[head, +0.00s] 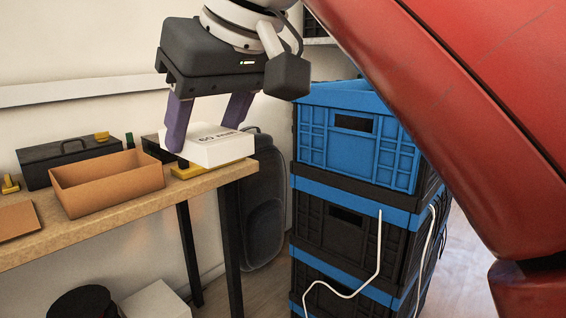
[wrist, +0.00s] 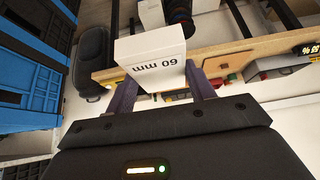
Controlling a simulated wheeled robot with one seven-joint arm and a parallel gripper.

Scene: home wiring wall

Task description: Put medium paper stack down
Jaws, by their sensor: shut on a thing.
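The medium paper stack (head: 219,149) is a white block with "60 mm" printed on it, and it also shows in the wrist view (wrist: 150,50). My gripper (head: 208,135) is shut on it, with one purple finger on each side. In the head view the stack is at the right end of the wooden workbench (head: 100,216), just above or on a yellow item (head: 199,168). I cannot tell whether the stack touches what is under it. In the wrist view the fingers (wrist: 160,88) hold the stack near its lower part.
An open cardboard box (head: 107,183) and a dark toolbox (head: 68,160) stand on the bench to the left. Blue and black crates (head: 345,140) are stacked right of the bench, with white cables hanging down. A dark backpack-like case (head: 263,220) stands behind the bench end.

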